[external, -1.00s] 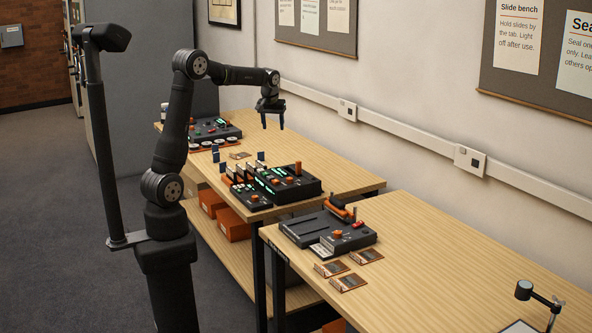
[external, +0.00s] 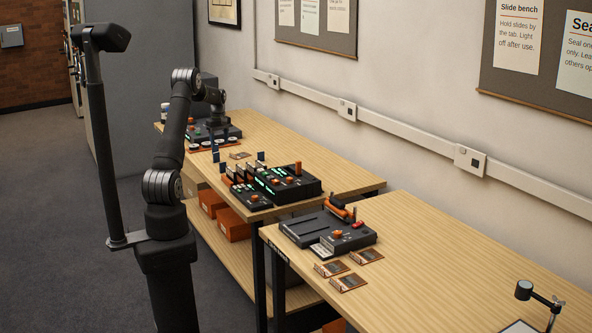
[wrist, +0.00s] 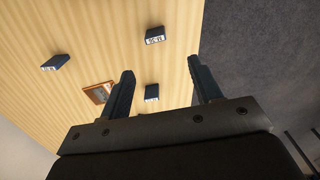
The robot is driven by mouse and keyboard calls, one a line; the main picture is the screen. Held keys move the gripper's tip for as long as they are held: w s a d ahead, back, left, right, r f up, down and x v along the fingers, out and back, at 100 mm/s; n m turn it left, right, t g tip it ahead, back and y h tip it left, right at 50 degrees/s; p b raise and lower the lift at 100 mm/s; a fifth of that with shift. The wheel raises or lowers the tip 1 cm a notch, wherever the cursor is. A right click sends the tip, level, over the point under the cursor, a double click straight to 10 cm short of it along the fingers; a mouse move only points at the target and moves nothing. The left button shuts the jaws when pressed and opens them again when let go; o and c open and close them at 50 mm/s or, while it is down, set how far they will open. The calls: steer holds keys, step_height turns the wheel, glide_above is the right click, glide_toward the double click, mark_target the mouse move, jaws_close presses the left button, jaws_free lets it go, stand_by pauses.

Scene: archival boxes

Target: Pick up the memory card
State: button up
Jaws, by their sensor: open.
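Several small dark blue cards with white labels stand on the wooden bench; I take these for memory cards. In the wrist view one card (wrist: 151,92) shows between my open fingers, a second card (wrist: 154,36) lies farther up, and a third card (wrist: 54,62) is at the left. Which one is meant is not marked. In the external view, blue cards stand at the bench's left edge (external: 215,156) and near its middle (external: 260,156). My gripper (wrist: 160,70) is open and empty, above the bench; it also shows in the external view (external: 215,142), small and dark.
A brown printed card (wrist: 98,92) lies flat beside the blue cards. A dark console with round white pieces (external: 220,132) stands behind my gripper. A slotted console with lit panels (external: 285,182) stands nearer. The bench's edge and grey floor (wrist: 260,60) are to the right in the wrist view.

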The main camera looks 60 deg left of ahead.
mark_target(222, 164)
step_height(222, 164, down, 7)
steer(key=shift+r, duration=0.1)
steer(key=shift+w+f, duration=0.15)
steer(key=shift+f, duration=1.2)
steer(key=shift+w+f, duration=0.15)
steer(key=shift+f, duration=1.2)
steer(key=shift+c, duration=0.5)
steer(key=c, duration=1)
